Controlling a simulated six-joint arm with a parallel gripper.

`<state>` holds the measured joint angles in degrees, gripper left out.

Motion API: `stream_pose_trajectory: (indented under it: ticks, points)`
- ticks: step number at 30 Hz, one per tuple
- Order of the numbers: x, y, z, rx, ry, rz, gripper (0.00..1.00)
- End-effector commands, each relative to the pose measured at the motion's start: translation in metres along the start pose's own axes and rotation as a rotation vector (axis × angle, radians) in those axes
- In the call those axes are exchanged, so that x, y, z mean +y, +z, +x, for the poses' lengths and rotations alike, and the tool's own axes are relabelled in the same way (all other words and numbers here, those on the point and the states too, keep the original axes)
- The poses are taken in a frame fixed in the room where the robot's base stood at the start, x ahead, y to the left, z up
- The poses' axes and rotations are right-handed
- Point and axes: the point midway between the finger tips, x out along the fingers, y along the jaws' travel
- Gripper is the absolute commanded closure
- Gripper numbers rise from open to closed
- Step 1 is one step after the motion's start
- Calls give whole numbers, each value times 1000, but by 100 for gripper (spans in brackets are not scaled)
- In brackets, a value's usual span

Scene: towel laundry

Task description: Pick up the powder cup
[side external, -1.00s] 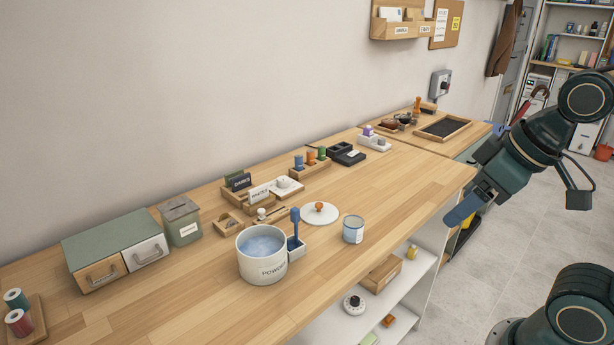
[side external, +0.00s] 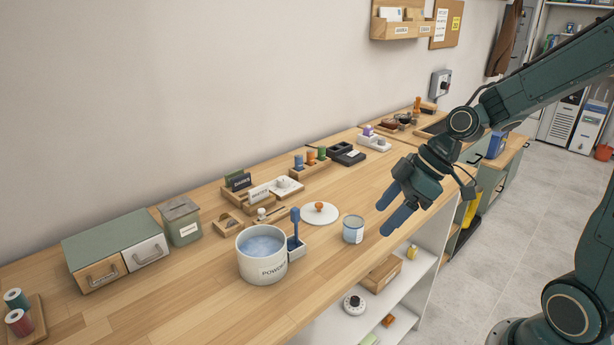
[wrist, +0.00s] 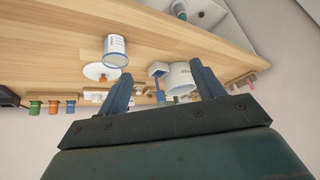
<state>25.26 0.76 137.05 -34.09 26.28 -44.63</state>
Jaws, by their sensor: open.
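The powder cup looks to be the small white can with a blue rim and a label (side external: 353,229), upright on the wooden counter. It also shows in the wrist view (wrist: 115,51), beyond the left finger. A large white pot labelled POWDER (side external: 262,265), full of bluish powder, stands left of the cup. A blue scoop (side external: 295,222) stands in a small white holder against the pot's right side. My gripper (side external: 390,215) is open and empty, above the counter's front edge, to the right of the cup and apart from it. Its two blue fingers point toward the cup.
A white lid with an orange knob (side external: 320,213) lies behind the cup. A drawer box (side external: 117,248) and a grey-green bin (side external: 181,221) are left. The front counter strip is clear.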

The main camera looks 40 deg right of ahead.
Motion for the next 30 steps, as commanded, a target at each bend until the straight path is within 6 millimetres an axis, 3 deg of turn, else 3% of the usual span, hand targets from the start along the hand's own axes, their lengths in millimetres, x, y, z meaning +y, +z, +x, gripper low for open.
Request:
stream_pose_trajectory:
  ticks: [9, 18, 30]
  points:
    - [38, 7, 34, 167, -74, -72, 33]
    - [70, 17, 54, 341, -71, -107, 33]
    - [93, 42, 72, 565, -59, -111, 33]
